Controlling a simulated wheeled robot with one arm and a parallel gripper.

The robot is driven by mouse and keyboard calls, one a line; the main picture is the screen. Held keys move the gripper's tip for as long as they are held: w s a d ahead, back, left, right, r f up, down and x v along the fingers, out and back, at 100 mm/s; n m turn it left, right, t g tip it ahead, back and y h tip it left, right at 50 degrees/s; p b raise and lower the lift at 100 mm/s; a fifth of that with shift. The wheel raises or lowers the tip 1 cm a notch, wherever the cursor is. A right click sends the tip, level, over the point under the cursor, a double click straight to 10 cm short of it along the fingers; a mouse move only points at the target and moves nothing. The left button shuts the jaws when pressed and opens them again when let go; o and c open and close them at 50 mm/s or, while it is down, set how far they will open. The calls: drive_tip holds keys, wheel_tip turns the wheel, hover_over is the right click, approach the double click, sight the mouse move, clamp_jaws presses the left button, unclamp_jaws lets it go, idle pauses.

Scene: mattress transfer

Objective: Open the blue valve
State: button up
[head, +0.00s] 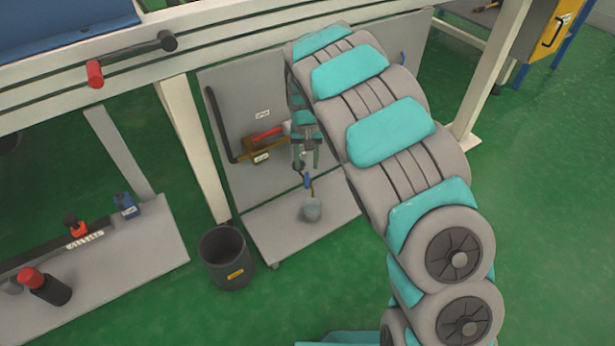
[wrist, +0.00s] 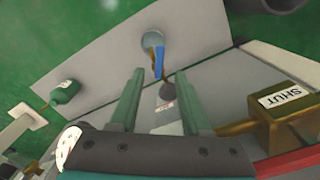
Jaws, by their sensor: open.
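The blue valve (head: 307,181) is a small blue handle with a brass stem above a grey base on the lower grey panel. In the wrist view the blue valve (wrist: 153,40) shows beyond my fingertips, near top middle. My gripper (head: 306,164) points down just above it in the head view. In the wrist view my gripper (wrist: 159,73) has its two green fingers spread apart with nothing held between them. The handle appears past the fingers, and I cannot tell the exact gap.
A brass block with a red handle (head: 266,133) sits on the upright panel; a brass block labelled SHUT (wrist: 287,112) is close right of my gripper in the wrist view. A dark bin (head: 225,275) stands left. Green floor is open at right.

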sight(307, 183)
wheel_tip(307, 183, down, 8)
drive_tip(key=shift+r, duration=0.25)
clamp_jaws()
idle(0.4)
